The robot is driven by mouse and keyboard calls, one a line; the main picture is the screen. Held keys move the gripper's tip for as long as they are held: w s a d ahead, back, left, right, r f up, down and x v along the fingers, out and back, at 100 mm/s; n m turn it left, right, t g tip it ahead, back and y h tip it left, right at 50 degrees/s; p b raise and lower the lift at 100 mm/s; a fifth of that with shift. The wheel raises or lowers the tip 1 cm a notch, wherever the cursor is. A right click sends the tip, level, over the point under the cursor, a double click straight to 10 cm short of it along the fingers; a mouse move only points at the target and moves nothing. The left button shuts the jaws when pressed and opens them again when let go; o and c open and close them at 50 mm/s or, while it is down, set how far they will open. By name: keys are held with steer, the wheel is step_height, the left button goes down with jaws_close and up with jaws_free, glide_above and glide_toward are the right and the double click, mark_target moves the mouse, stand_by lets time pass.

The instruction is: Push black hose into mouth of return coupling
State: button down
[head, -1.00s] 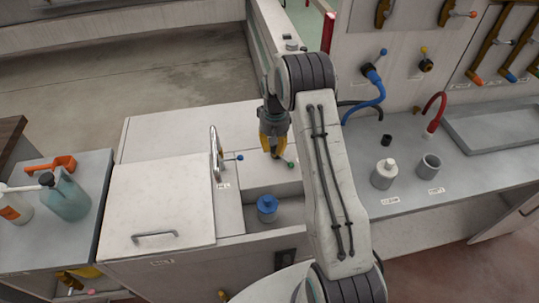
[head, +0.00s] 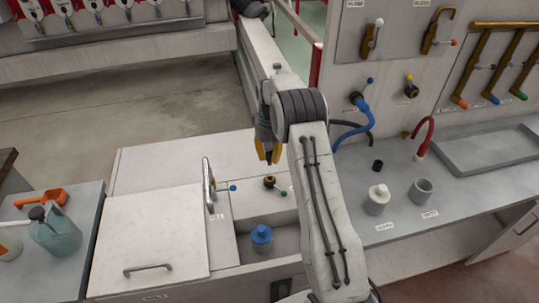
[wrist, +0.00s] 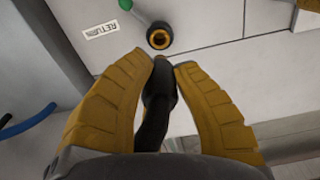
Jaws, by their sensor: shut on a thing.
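My gripper (head: 267,160) has its yellow fingers closed around the black hose (wrist: 155,112), which shows between them in the wrist view. The hose's end lies at the fingertips (wrist: 168,62). The return coupling (wrist: 159,37), a dark ring with a brass-coloured mouth and a green-tipped lever, is just beyond the fingertips, beside a "RETURN" label. A gap shows between hose end and mouth in the wrist view. In the head view the coupling (head: 269,181) sits just below the fingertips on the white cabinet, its mouth in clear view. My arm hides part of the cabinet.
A blue-capped bottle (head: 261,236) stands in the recess in front of the coupling. A blue hose (head: 366,126) hangs from the wall panel.

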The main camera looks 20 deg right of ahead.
mark_target(270, 165)
steer(key=shift+f, duration=0.1)
stand_by(0.3)
steer(key=shift+f+b, duration=2.3)
steer(key=shift+f, duration=0.6)
steer(key=shift+f+b, duration=1.45)
steer(key=shift+f, duration=0.35)
steer(key=c, duration=1)
jaws_free()
steer(key=shift+c, duration=0.2)
step_height(270, 165, up, 12)
steer(key=shift+r, duration=0.1)
